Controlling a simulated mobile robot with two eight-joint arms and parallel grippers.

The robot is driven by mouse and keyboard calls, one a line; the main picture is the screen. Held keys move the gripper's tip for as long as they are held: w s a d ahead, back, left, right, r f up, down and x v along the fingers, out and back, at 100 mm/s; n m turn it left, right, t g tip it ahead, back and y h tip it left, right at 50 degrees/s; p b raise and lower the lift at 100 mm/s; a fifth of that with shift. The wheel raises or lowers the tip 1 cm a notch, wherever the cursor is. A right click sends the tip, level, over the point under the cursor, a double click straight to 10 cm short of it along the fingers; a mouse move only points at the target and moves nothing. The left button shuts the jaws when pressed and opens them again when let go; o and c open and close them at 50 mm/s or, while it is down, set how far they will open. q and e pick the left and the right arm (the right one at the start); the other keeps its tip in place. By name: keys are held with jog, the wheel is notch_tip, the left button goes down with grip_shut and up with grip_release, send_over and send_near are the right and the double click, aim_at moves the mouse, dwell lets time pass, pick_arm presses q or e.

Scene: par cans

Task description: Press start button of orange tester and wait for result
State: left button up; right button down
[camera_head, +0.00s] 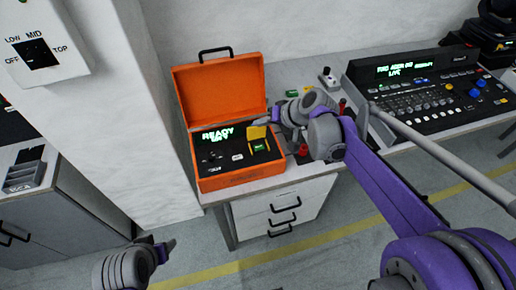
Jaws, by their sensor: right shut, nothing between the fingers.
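The orange tester (225,85) is an open orange case on the bench, its lid raised at the back. Its black panel shows green lettering that begins with READY (217,133). A yellow flap (258,133) stands up on the panel's right side, with a small green button (260,147) just below it. My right gripper (277,117) is shut and empty, over the tester's right edge close to the yellow flap; I cannot tell whether it touches. My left gripper (170,246) is low in front of the bench, apart from the tester; its finger gap does not show clearly.
A black control console (425,90) with a lit display stands on the bench to the right. Small items, including a red one (303,150), lie between it and the tester, partly behind my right arm. A white pillar (150,100) rises left of the tester. Drawers (280,210) are below.

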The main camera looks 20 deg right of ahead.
jog(key=shift+f, duration=0.2)
jog(key=b, duration=0.6)
send_over(261, 150)
notch_tip(261, 150, down, 8)
jog(key=shift+s+r, duration=0.1)
jog(key=shift+r, duration=0.05)
jog(key=shift+f, duration=0.4)
dwell(1.4)
jog(key=shift+f, duration=0.4)
jog(key=shift+f+b, duration=0.35)
jog(key=shift+b, duration=0.1)
dwell(0.4)
jog(key=shift+r, duration=0.1)
jog(key=shift+r+p, duration=0.7)
